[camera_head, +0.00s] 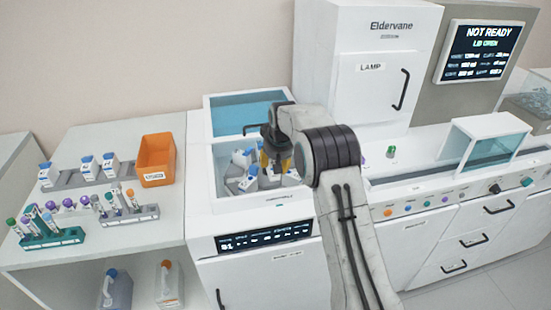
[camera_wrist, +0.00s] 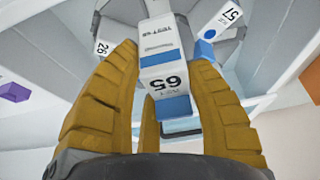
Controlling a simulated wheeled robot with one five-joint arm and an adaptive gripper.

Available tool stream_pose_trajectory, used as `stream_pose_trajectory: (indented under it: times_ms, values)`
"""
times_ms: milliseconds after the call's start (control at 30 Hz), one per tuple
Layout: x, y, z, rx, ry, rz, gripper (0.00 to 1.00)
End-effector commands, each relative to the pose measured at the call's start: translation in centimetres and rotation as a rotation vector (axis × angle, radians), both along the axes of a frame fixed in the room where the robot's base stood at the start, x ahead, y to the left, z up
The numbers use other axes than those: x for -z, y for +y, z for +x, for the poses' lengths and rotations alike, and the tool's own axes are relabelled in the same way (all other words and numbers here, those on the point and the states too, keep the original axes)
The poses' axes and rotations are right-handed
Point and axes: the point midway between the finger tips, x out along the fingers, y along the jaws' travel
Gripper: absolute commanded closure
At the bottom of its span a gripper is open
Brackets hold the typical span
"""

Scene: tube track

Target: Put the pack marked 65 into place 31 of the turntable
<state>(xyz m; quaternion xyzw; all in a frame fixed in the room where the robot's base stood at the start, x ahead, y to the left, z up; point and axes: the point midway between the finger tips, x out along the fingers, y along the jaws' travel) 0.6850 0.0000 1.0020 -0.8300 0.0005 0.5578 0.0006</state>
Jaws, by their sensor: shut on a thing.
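The pack marked 65 (camera_wrist: 165,82), white with a blue end, is between the yellow fingers of my gripper (camera_wrist: 163,62), which is shut on it. In the head view my gripper (camera_head: 275,160) points down into the open white well, and the arm partly hides what is below. The grey turntable (camera_wrist: 262,58) lies under the pack in the wrist view. A pack marked 57 (camera_wrist: 218,22) is at its upper right, and a white label reading 26 (camera_wrist: 102,48) is at the left. I cannot see a 31. Whether the held pack touches the turntable is unclear.
The well's bluish lid (camera_head: 235,112) stands open behind it. An orange bin (camera_head: 156,160), a grey rack with white packs (camera_head: 88,168) and tube racks (camera_head: 45,236) stand on the left bench. A screen (camera_head: 480,50) reads NOT READY, LID OPEN.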

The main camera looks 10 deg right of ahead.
Motion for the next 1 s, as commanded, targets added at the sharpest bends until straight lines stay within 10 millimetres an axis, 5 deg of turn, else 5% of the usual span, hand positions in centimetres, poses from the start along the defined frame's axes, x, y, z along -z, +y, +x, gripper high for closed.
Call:
stream_pose_trajectory:
  times_ms: [233, 1000]
  values:
    - [3.1, 0.0, 0.0, 0.000, -0.001, 0.000, 0.90]
    - [7.2, 0.0, 0.0, 0.000, -0.002, 0.000, 0.90]
